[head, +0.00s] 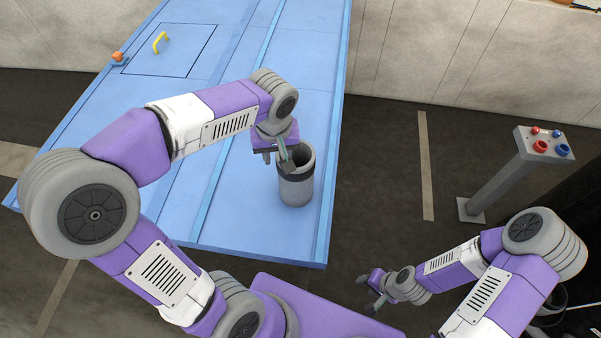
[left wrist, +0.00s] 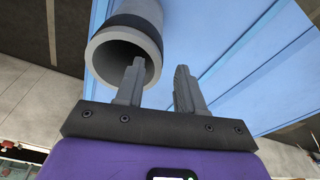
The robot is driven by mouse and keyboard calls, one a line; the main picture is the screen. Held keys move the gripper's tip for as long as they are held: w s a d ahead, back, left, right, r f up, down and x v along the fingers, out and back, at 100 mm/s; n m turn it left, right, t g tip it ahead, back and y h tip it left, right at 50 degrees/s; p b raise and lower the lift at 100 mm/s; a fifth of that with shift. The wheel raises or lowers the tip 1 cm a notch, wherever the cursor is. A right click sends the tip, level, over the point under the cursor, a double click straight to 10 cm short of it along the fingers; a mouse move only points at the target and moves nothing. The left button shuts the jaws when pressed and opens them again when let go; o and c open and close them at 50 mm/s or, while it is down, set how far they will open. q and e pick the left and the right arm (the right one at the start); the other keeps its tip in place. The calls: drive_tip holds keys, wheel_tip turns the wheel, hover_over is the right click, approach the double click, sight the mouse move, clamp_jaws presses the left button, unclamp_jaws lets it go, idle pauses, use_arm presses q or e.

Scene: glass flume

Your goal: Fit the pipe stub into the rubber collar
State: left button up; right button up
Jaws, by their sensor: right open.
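A grey hollow cylinder (head: 296,192) with a black band, which looks like the pipe stub, stands upright near the right edge of the blue surface. It also shows in the left wrist view (left wrist: 146,10), its open end facing the camera. I cannot tell whether the black band is the rubber collar; I see no separate collar. My left gripper (head: 279,161) is at its upper rim. In the left wrist view its fingers (left wrist: 160,65) are apart, one overlapping the bore and one outside the wall; contact is unclear. My right gripper (head: 375,291) is open and empty, beyond the surface's right edge.
The blue surface (head: 240,225) has long raised strips and is mostly clear. A panel with a yellow handle (head: 160,42) and an orange knob (head: 118,58) are at its far left. A post with red and blue buttons (head: 500,175) stands on the floor at right.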

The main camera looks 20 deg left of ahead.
sight(296, 187)
use_arm(q)
drive_tip(key=shift+w+f, duration=0.35)
drive_tip(key=shift+f, duration=0.1)
drive_tip(key=shift+w+f, duration=0.15)
drive_tip(key=shift+f, duration=0.1)
drive_tip(key=shift+a+f, duration=0.1)
drive_tip(key=shift+f, duration=0.7)
drive_tip(key=f, duration=0.3)
drive_tip(key=w+f+b, duration=0.1)
drive_tip(key=f, duration=0.1)
drive_tip(key=shift+w+a, duration=0.1)
drive_tip(key=shift+a, duration=0.3)
drive_tip(key=shift+c, duration=0.2)
clamp_jaws()
